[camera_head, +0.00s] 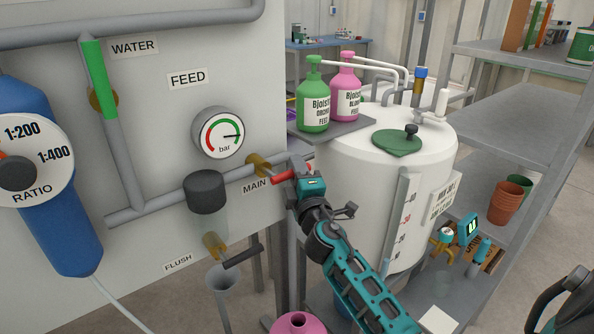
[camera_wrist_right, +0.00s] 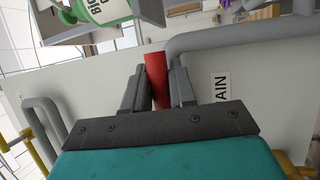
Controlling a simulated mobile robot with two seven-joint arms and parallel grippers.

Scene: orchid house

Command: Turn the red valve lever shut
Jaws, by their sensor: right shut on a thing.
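The red valve lever (camera_head: 281,178) is on the grey pipe by the MAIN label (camera_head: 255,184), at a brass valve body (camera_head: 258,165). It lies roughly along the pipe, reaching out on both sides of my right gripper (camera_head: 301,172). In the right wrist view the red lever (camera_wrist_right: 157,75) stands between the two dark fingers of my right gripper (camera_wrist_right: 160,92), which is shut on it. The gripper hides part of the lever in the head view. My left gripper is out of view.
The pressure gauge (camera_head: 218,132) and dark cylinder (camera_head: 205,191) are left of the lever. The FLUSH valve's black lever (camera_head: 243,255) is below. Green (camera_head: 313,100) and pink (camera_head: 345,90) bottles stand on a small shelf just above. A white tank (camera_head: 380,160) stands close on the right.

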